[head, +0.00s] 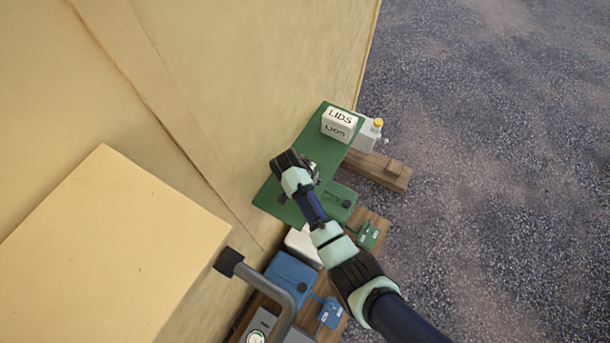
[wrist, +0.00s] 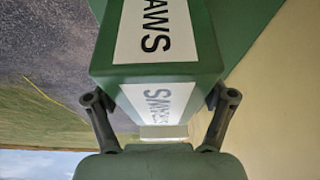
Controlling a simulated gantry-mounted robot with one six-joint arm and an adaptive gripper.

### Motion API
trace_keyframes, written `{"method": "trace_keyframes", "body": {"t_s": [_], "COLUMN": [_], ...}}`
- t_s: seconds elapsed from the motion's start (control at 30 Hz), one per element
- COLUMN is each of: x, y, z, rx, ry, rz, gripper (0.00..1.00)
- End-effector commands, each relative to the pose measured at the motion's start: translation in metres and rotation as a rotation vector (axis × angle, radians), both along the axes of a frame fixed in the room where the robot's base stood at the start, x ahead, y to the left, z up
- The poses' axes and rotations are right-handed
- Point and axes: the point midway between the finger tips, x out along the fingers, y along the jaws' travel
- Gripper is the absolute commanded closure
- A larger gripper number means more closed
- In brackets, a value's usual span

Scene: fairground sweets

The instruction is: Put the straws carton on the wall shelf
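The straws carton (wrist: 155,35) is a green box with white STRAWS labels, seen large in the wrist view. My gripper (wrist: 161,97) has one finger on each side of it, and both pads appear to touch it. In the head view my gripper (head: 310,171) is over the green wall shelf (head: 289,140), and my wrist hides most of the carton there. The shelf also shows beside the carton in the wrist view (wrist: 252,25). I cannot tell whether the carton's base touches the shelf.
A white LIDS carton (head: 340,123) stands on the shelf's far end. A white jug with a yellow cap (head: 368,133) is beside the shelf. A green box (head: 338,198) and a blue box (head: 291,277) sit lower down. The cream wall (head: 262,75) borders the shelf's left side.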

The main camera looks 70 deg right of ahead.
Motion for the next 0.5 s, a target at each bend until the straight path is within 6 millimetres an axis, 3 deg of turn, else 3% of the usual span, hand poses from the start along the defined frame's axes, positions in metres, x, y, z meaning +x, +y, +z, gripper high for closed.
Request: {"method": "trace_keyframes", "body": {"t_s": [0.37,0.5], "x": [0.001,0.003], "y": [0.001,0.011], "z": [0.007,0.032], "rx": [-0.001,-0.004], "ry": [-0.002,-0.004], "rz": [0.001,0.001], "gripper": [0.13,0.13]}}
